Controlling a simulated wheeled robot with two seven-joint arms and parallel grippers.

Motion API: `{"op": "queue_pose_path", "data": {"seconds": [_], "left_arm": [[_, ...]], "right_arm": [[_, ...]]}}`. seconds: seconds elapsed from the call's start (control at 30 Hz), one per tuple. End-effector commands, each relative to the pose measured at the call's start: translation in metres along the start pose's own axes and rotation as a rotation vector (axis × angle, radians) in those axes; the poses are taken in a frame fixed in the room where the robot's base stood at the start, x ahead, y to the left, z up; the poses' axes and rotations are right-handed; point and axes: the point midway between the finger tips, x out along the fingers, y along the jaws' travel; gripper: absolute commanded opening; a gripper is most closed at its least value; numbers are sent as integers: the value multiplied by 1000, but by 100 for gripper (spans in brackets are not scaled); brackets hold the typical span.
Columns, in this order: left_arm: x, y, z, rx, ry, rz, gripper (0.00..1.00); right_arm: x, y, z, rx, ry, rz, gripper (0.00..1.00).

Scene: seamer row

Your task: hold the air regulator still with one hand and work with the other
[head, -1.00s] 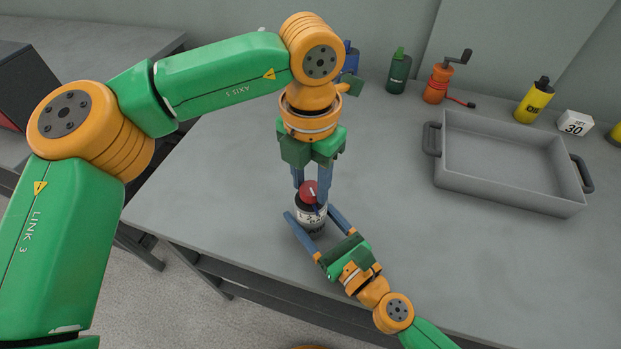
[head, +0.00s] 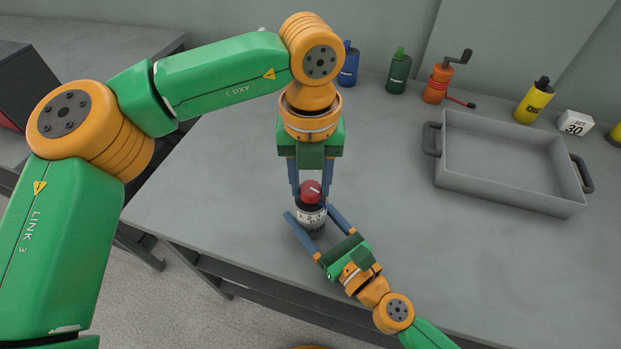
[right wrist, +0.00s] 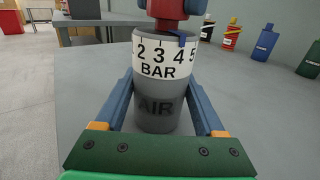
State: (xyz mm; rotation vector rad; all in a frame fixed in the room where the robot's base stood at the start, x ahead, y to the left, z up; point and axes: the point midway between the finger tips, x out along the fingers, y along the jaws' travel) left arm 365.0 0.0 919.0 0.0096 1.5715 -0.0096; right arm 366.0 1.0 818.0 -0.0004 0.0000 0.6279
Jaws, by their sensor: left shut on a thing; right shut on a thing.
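The air regulator (head: 312,218) stands upright on the grey bench, with a dark grey body, a white scale band and a red knob (head: 311,187) on top. In the right wrist view its scale (right wrist: 160,57) reads 2 to 5 BAR, and a small blue pointer (right wrist: 182,38) sits by the 4. My left gripper (head: 310,193) points down from above and is shut on the red knob. My right gripper (head: 313,224) comes from the lower right and is shut around the body. The knob's top is cut off in the right wrist view.
A grey tray (head: 508,197) with dark handles stands at right. Behind it are a blue bottle (head: 348,65), a green bottle (head: 398,72), an orange cranked device (head: 438,83), a yellow bottle (head: 534,102) and a "SET 30" card (head: 575,123). The bench between regulator and tray is clear.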

Motion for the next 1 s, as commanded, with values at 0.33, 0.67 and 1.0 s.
{"op": "queue_pose_path", "data": {"seconds": [0.33, 0.67, 1.0], "left_arm": [[-1, 0, 1, -15, -4, 0, 0], [0, 0, 1, -13, -3, 0, 74], [-14, 0, 1, -14, -5, 0, 74]], "right_arm": [[0, 0, -2, 1, 4, 1, 7], [0, 0, -2, 1, 4, 1, 7], [0, 0, -1, 1, 3, 1, 7]]}}
